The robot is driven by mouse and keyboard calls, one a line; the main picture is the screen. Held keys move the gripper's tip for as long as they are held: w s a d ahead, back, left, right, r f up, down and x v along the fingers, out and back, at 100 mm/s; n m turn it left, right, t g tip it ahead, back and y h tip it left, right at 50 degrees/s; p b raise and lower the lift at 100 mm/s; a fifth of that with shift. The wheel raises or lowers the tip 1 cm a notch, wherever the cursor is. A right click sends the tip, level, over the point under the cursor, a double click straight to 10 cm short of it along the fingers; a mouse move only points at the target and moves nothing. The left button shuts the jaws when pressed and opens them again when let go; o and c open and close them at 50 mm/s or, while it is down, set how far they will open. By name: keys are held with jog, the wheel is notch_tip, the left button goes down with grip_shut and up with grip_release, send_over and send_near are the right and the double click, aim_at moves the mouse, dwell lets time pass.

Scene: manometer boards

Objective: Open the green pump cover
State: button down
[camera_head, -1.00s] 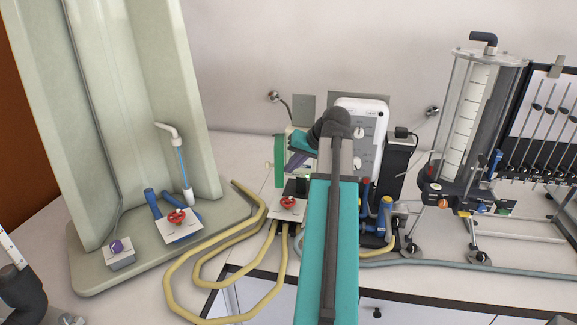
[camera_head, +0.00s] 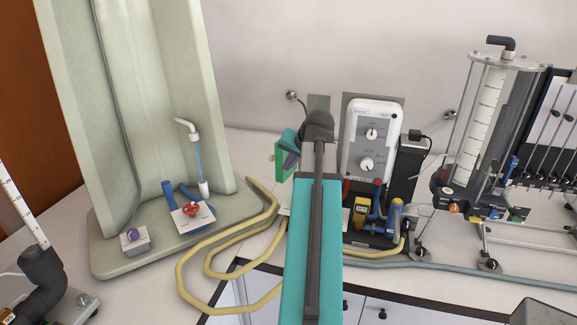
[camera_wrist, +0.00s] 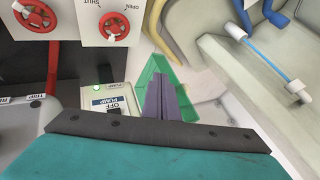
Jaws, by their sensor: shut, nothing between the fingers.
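The green pump cover (camera_head: 281,158) stands on edge by the wall behind my arm in the head view. In the wrist view the cover (camera_wrist: 151,72) sticks out beside the white pump switch box (camera_wrist: 101,99). The box's labelled face and a lit green lamp show uncovered, so the cover looks swung aside. My gripper (camera_head: 289,160) is shut and empty, its dark purple fingers at the cover. In the wrist view the gripper (camera_wrist: 165,90) lies in front of the cover and hides part of it. I cannot tell whether they touch.
A red valve knob on a white plate (camera_wrist: 113,28) is close to the gripper in the wrist view. A white control unit (camera_head: 370,140) and blue valves (camera_head: 375,207) stand right of my arm. Yellow hoses (camera_head: 190,291) loop in front. A pale panel (camera_head: 110,120) stands at left.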

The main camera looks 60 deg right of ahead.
jog(key=shift+s+d, duration=0.15)
dwell(0.3)
jog(key=s+f+b+v, duration=0.1)
jog(key=s+b+v, duration=0.1)
jog(key=v, duration=1)
jog(key=shift+s+f, duration=0.25)
jog(key=shift+f, duration=0.05)
dwell(0.8)
